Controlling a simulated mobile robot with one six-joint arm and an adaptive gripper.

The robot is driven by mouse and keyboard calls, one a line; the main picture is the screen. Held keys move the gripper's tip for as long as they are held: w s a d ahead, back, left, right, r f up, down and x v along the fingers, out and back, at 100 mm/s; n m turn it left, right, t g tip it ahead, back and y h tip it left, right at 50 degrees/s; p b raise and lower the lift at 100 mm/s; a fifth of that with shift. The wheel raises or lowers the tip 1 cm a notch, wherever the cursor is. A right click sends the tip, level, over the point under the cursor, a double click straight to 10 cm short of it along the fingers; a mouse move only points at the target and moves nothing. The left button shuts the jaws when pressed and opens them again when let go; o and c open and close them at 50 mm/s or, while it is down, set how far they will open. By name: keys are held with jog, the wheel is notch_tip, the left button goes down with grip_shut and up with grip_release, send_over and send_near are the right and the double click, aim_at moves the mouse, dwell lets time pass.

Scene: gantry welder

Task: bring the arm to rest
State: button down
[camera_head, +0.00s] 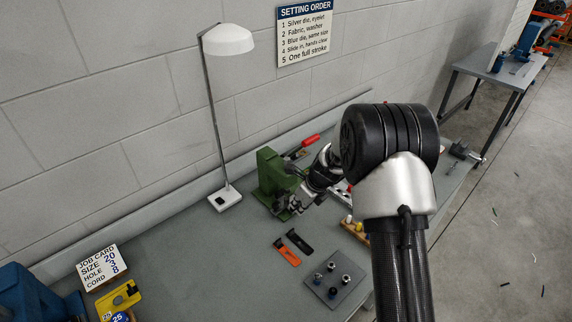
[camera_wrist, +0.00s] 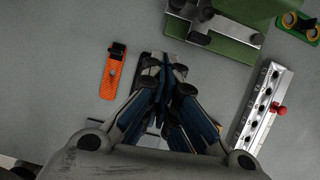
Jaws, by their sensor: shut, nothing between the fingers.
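My arm reaches over the bench (camera_head: 185,262) from the right side of the head view. My gripper (camera_head: 293,204) hangs in front of the green press (camera_head: 268,172), partly overlapping it in that view. In the wrist view my gripper (camera_wrist: 166,72) has its fingers together and nothing between them. The fingers point down over the grey bench top. A black tool (camera_wrist: 147,66) is partly hidden behind them. An orange-handled tool (camera_wrist: 113,76) lies just left of them, apart from the gripper.
A white lamp (camera_head: 226,200) stands left of the press. A dark plate (camera_head: 334,282) with several small dies lies near the front edge. A metal rail (camera_wrist: 258,112) with a red knob is at right in the wrist view. A job card (camera_head: 103,266) stands at left; mid-left bench is clear.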

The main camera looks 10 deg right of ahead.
jog(key=s+r+n+b, duration=0.3)
jog(key=s+r+n, duration=1.2)
jog(key=r, duration=0.5)
jog(key=s+d+n+h+b, duration=0.1)
jog(key=s+n, duration=0.5)
jog(key=s, duration=0.5)
jog(key=s+d+r+n+t+h+b, duration=0.1)
jog(key=s+d+n, duration=0.1)
jog(key=s+n, duration=0.4)
jog(key=s, duration=0.5)
jog(key=shift+s+d+n+h+b, duration=0.3)
jog(key=shift+s+n+h, duration=0.05)
jog(key=shift+n+h, duration=0.05)
jog(key=shift+a, duration=0.1)
